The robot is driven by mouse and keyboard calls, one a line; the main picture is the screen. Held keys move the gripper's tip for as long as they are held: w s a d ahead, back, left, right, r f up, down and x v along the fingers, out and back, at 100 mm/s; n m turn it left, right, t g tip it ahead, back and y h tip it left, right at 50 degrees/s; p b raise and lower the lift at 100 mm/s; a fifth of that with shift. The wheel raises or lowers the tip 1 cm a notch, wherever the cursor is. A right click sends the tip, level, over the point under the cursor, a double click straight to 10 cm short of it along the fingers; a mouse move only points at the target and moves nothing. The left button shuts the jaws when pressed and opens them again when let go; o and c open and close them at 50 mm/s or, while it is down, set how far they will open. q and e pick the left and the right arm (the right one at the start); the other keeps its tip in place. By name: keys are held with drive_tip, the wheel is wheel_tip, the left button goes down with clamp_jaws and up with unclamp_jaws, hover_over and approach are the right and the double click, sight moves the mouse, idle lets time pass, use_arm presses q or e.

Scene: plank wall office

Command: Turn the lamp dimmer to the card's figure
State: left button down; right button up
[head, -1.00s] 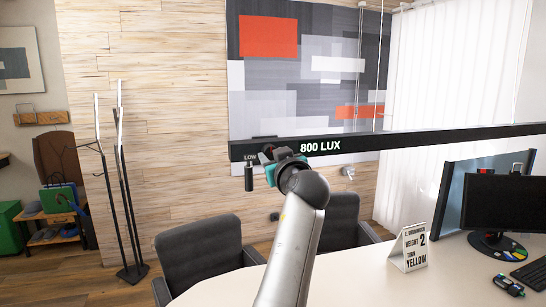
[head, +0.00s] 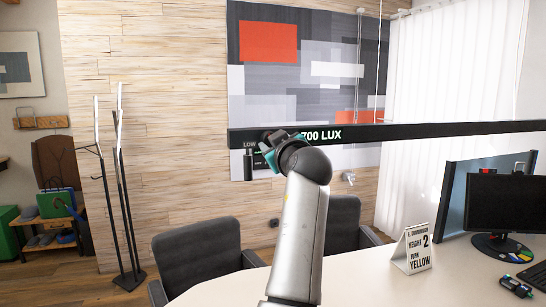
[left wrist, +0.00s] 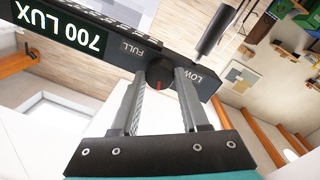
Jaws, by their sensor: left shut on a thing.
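The lamp is a long black bar (head: 430,130) hanging on thin wires, with a lit display (head: 322,135) reading 700 LUX. In the left wrist view the display (left wrist: 70,33) also reads 700 LUX. In the head view the gripper (head: 272,143) and arm hide the knob. My right gripper is not in view.
A small black cylinder (head: 248,165) hangs below the bar's left end. The pale desk (head: 365,280) holds monitors (head: 500,205) at the right. Dark chairs (head: 205,255) stand behind the desk, and a coat stand (head: 122,200) is at left.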

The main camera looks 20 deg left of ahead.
use_arm(q)
drive_tip(key=shift+n+b, duration=0.65)
drive_tip(key=shift+n, duration=0.25)
drive_tip(key=shift+r, duration=0.1)
drive_tip(key=shift+c, duration=2)
unclamp_jaws()
drive_tip(key=shift+a, duration=0.1)
